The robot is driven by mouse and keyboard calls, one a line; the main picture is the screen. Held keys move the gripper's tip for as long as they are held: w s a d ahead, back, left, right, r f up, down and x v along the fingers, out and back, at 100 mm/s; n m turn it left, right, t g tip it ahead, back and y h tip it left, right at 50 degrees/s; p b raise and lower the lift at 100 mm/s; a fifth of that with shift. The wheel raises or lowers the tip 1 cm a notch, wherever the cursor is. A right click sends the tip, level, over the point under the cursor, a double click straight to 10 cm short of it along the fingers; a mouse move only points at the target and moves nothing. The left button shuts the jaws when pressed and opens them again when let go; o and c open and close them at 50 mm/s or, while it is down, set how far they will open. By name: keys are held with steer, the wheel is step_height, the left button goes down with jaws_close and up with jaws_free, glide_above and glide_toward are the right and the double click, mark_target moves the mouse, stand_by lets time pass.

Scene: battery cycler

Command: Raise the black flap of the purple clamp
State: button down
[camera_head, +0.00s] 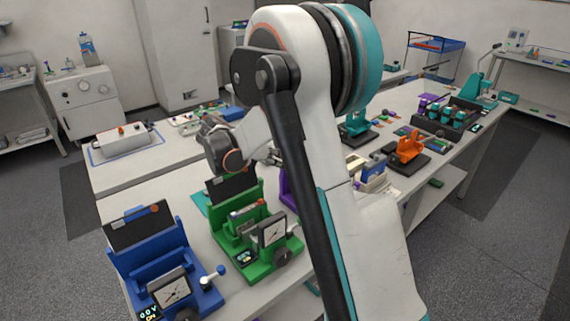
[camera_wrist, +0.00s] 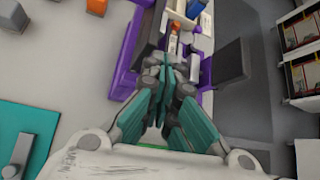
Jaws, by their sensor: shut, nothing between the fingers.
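The purple clamp (camera_wrist: 122,75) is in the upper middle of the wrist view, partly covered by my gripper. A dark flap-like panel (camera_wrist: 149,30) lies along its left part; its exact tilt is hard to tell. My gripper (camera_wrist: 167,65) is shut and empty, its fingertips over the clamp's middle, just below and right of that panel. I cannot tell whether they touch anything. In the head view, only a sliver of the purple clamp (camera_head: 287,190) shows behind my arm, and my gripper (camera_head: 274,158) is partly hidden by it.
A second dark panel (camera_wrist: 231,65) juts out on the clamp's right. A green clamp (camera_head: 258,262) and a blue clamp (camera_head: 160,262) stand left of the purple one. An orange clamp (camera_head: 408,148) stands farther right. A teal mat (camera_wrist: 25,130) lies on the table.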

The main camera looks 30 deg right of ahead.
steer(key=shift+w+n+g, duration=0.5)
steer(key=shift+g, duration=0.1)
steer(key=shift+r, duration=0.1)
steer(key=shift+a, duration=0.1)
steer(key=v, duration=1.2)
stand_by(0.4)
